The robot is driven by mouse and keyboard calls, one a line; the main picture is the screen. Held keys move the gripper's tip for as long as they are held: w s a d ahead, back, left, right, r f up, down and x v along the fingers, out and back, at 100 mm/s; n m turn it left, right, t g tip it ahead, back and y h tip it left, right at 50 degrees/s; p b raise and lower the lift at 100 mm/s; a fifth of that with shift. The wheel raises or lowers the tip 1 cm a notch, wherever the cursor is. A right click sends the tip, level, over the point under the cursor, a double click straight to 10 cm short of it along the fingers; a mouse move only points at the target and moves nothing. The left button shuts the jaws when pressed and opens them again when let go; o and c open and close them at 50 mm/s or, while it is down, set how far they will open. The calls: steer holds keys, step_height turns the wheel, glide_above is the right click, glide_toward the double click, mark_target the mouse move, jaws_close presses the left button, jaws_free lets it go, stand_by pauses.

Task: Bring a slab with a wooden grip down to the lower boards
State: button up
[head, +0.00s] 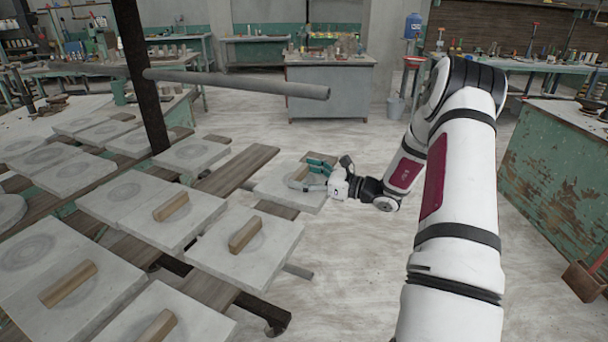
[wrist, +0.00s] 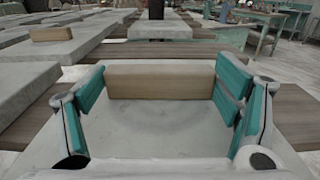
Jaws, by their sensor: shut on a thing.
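My gripper (head: 308,174) is shut on the wooden grip (wrist: 160,80) of a grey slab (head: 284,196). In the wrist view the teal finger pads stand at the two ends of the grip, and the slab (wrist: 160,130) spreads flat below them. In the head view this slab is at the right end of the rack, over the end of a lower board (head: 281,210). It looks level; I cannot tell whether it touches the board. Other slabs with wooden grips lie nearer, such as one (head: 266,263) and another (head: 170,229) on the boards.
A dark upright post (head: 143,80) and a grey horizontal bar (head: 240,84) stand over the rack. Bare board (head: 236,170) shows left of the held slab. A green worn cabinet (head: 550,180) is at right. The floor between is clear.

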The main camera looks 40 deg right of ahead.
steer(key=shift+r, duration=0.1)
steer(key=o, duration=1.9)
